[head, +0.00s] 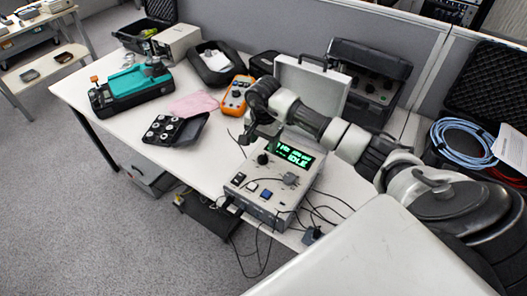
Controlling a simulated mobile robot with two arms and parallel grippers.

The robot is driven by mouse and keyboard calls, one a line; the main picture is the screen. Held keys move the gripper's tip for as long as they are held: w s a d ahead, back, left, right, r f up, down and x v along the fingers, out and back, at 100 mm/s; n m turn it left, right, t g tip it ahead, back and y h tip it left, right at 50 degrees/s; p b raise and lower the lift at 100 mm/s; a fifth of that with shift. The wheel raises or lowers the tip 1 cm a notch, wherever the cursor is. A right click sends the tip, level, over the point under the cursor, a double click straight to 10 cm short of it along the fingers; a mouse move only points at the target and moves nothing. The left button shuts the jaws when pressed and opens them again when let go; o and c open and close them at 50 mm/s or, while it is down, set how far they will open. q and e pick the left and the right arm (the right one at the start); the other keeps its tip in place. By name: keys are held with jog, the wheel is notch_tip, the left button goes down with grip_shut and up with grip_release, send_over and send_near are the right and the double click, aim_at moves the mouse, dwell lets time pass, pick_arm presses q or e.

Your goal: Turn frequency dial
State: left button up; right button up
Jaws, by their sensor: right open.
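The calibrator unit (247,194) is a light grey box at the table's front edge. Its green lit display (292,155) shows text that seems to include "IDLE". A black round knob (263,159) sits on the panel left of the display, and a grey control (290,179) sits below the display; I cannot read which is the frequency dial. My right gripper (247,138) is open, pointing down above the unit's far left corner, close to the black knob and seemingly apart from it. Its fingers are small and dark here. My left gripper is out of view.
A teal and black device (135,82), a black tray of round parts (172,130), a pink cloth (194,103) and an orange meter (236,97) lie left of my arm. Cables (320,209) hang around the unit. An open silver case (311,87) stands behind.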

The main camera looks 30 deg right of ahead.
aim_at(264, 155)
notch_tip(264, 155, down, 6)
jog(key=shift+r+p, duration=0.1)
jog(key=shift+p, duration=0.25)
jog(key=c, duration=0.9)
